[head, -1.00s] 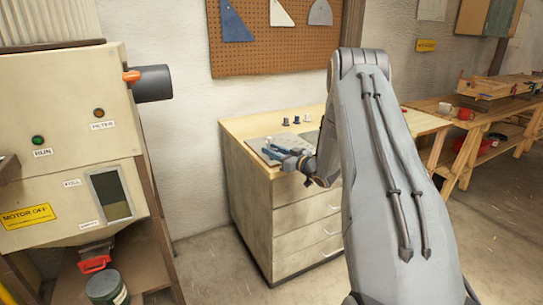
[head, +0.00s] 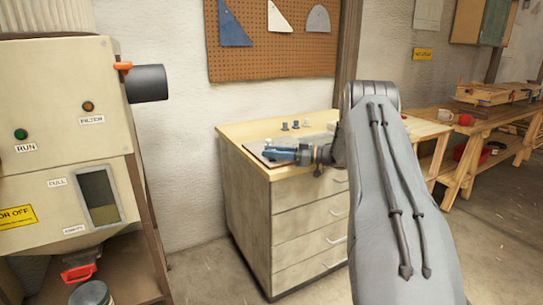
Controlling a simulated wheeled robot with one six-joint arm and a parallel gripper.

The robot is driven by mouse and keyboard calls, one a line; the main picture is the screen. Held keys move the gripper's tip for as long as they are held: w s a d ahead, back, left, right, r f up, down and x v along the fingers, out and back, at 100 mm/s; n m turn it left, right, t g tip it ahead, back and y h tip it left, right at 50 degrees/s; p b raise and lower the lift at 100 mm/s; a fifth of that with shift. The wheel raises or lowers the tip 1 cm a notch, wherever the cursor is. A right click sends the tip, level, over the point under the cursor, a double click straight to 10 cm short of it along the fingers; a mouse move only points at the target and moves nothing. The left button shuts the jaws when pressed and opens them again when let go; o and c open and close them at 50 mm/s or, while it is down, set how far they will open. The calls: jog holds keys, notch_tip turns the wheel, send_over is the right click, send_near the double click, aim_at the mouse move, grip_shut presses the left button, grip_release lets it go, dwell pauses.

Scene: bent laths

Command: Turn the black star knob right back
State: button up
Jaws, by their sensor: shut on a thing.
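The knob itself is hidden by the gripper and too small to make out.
A machine with a grey pipe (head: 148,83) stands at the left. A long workbench (head: 480,125) with mugs is at the right. Floor between machine and cabinet is clear.

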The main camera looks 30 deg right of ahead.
dwell(0.3)
jog(key=o, duration=1)
jog(key=shift+o, duration=0.2)
jog(key=shift+d, duration=0.1)
jog(key=b+v, duration=0.1)
jog(key=v, duration=0.6)
jog(key=shift+s+d, duration=0.25)
